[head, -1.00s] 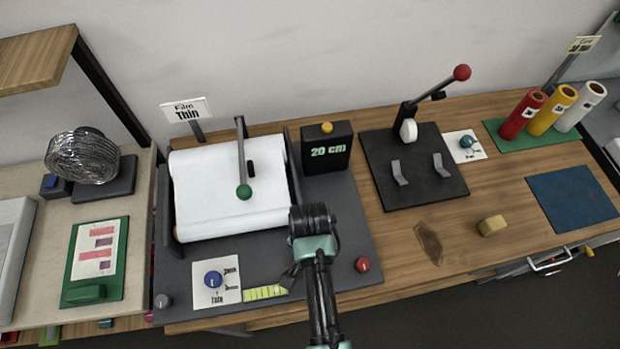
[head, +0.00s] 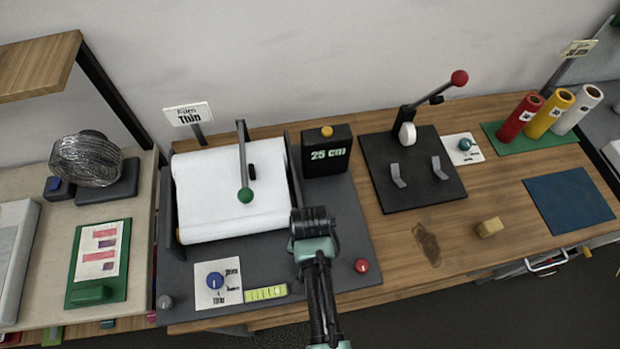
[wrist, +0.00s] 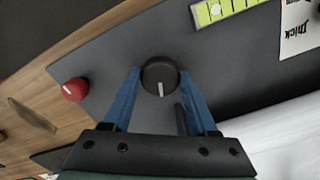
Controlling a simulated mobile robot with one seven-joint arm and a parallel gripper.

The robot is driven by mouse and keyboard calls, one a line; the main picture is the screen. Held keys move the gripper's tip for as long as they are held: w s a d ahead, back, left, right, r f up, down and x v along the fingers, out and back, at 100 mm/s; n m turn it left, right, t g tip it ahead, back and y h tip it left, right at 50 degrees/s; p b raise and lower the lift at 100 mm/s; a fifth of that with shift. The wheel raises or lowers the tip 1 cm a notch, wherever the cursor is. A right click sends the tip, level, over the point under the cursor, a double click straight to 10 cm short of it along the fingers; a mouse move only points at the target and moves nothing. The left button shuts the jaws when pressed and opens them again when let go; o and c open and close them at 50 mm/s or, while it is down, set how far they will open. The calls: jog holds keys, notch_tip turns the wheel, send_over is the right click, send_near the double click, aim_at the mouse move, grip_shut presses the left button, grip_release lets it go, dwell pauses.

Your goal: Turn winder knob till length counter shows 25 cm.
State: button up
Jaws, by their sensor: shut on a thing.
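The length counter (head: 327,156) is a dark box with a yellow button on top, and its display reads "25 cm". The winder knob (wrist: 160,72) is round and black with a white pointer line, seen in the wrist view. My gripper (wrist: 160,76) has its two blue fingers on either side of the knob, shut on it. In the head view my gripper (head: 314,228) is over the right part of the grey machine base (head: 345,260) and hides the knob. The white film roll (head: 225,205) lies left of my gripper.
A lever with a green ball (head: 245,195) stands over the film. A red knob (head: 361,266) is just right of my gripper, and a blue dial (head: 215,281) is front left. A black lever press (head: 425,185) stands to the right.

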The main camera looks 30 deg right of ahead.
jog(key=o, duration=1.4)
jog(key=shift+r, duration=0.1)
notch_tip(320, 180, up, 13)
jog(key=shift+f+b, duration=0.1)
jog(key=shift+b, duration=0.35)
